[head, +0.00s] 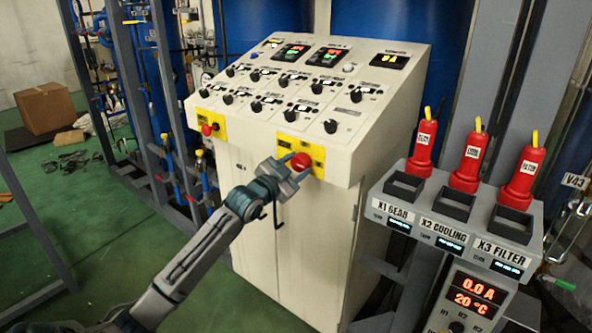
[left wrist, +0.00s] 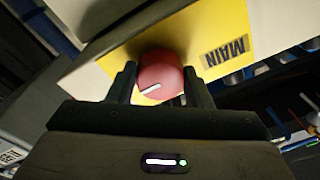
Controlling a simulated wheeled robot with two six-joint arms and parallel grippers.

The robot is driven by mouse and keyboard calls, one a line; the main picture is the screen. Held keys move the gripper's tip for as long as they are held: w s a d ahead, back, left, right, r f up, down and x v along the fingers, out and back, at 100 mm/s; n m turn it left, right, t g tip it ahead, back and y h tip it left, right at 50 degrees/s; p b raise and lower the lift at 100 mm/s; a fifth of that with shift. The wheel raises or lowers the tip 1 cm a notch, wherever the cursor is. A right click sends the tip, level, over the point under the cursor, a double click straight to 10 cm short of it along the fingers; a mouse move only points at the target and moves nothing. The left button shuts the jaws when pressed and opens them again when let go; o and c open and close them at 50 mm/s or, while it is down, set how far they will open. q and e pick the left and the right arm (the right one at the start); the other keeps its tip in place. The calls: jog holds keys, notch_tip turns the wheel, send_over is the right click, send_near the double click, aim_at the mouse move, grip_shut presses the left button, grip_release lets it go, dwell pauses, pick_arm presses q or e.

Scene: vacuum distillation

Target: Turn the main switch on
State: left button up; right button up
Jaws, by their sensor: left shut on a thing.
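The main switch is a red round knob (head: 302,161) on a yellow plate at the lower right of the control cabinet's front. In the left wrist view the red knob (left wrist: 161,74) carries a short white line, and the yellow plate (left wrist: 215,38) beside it reads MAIN, upside down. My left gripper (head: 293,167) reaches it from below left in the head view. In the left wrist view its two dark fingers (left wrist: 161,86) are shut on the knob, one on each side. My right gripper is not in view.
The cream control cabinet (head: 270,190) has black knobs and lit displays on its sloping top. A second red knob (head: 207,130) sits on another yellow plate at left. Red plugs (head: 470,160) stand in a grey rack at right.

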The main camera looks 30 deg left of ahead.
pick_arm(q)
jog(key=shift+f, duration=0.15)
jog(key=o, duration=1)
jog(key=shift+s, duration=0.1)
jog(key=s+b, duration=0.1)
jog(key=s, duration=0.2)
jog(key=s+b, duration=0.1)
jog(key=s, duration=0.3)
jog(key=s+a+b, duration=0.1)
jog(key=s, duration=0.2)
jog(key=shift+s+f, duration=0.25)
jog(key=shift+f, duration=0.1)
